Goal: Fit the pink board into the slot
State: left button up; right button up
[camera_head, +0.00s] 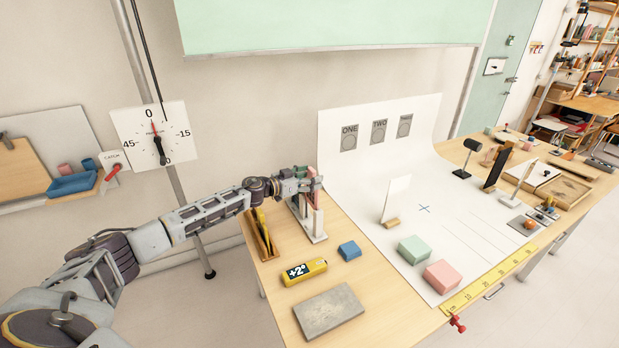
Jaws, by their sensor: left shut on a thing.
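My left gripper (312,182) reaches over the left part of the table and is shut on a thin pink piece, the pink board (318,184), of which only a small part shows. Just below it stands a pale rack (316,238) with a whitish base and upright pieces; a green piece shows beside the gripper. The gripper hides much of the rack's top, so I cannot tell whether the board sits in a slot or above it. My right gripper is not in view.
A wooden holder (263,250) with dark and yellow pieces stands left of the rack. Green (415,248) and pink (442,276) blocks and a white card (396,198) stand on the white sheet.

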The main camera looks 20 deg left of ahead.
aim_at(313, 198)
pick_arm(q)
jog(key=shift+f+b, duration=2.35)
jog(key=shift+f, duration=1.95)
jog(key=shift+f+b, duration=0.4)
jog(key=shift+f, duration=0.3)
